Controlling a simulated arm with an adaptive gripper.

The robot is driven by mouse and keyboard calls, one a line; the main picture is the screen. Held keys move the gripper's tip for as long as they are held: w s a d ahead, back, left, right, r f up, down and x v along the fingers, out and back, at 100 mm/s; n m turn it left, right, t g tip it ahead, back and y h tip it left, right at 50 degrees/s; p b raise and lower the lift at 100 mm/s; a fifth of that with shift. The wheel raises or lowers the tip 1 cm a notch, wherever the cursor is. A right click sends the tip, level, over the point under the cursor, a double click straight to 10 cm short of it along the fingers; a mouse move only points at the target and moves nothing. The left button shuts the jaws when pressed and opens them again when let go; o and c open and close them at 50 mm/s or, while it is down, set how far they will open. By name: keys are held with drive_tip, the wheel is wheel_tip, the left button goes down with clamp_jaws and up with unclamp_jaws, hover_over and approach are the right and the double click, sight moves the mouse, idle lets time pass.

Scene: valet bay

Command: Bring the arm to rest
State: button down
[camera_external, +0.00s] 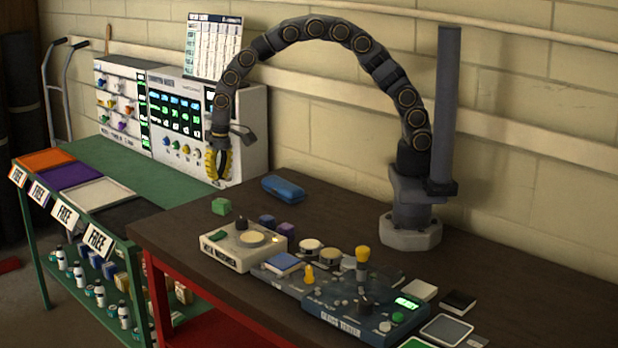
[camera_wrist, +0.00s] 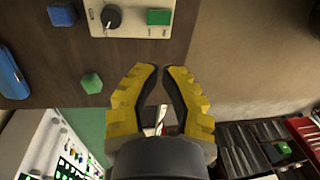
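My arm arches up from its base on the right of the dark table and curves over to the left, in the external view. My gripper (camera_external: 217,178), with yellow fingers, hangs pointing down above the table's left end. In the wrist view my gripper (camera_wrist: 163,68) has its two fingertips apart, with nothing held between them. Nothing touches the gripper.
A beige device (camera_external: 243,248) with a knob stands on the dark table (camera_external: 330,205). A blue case (camera_external: 283,188) lies behind it. A control panel (camera_external: 345,310) and small blocks fill the front. A white console (camera_external: 175,115) stands on the green bench (camera_external: 125,165) at left. A post (camera_external: 445,110) rises beside my arm.

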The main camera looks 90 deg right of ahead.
drive_tip(key=s+d+r+n+g, duration=0.1)
drive_tip(key=s+d+r+n, duration=0.1)
drive_tip(key=s+r, duration=0.5)
drive_tip(key=s+d+r+n, duration=0.2)
drive_tip(key=s+r, duration=0.1)
drive_tip(key=s, duration=0.8)
drive_tip(key=s+d+r+n+g+h, duration=0.1)
drive_tip(key=s+n, duration=0.4)
drive_tip(key=s, duration=1.3)
drive_tip(key=shift+d+r+g, duration=0.3)
drive_tip(key=shift+d+g, duration=0.2)
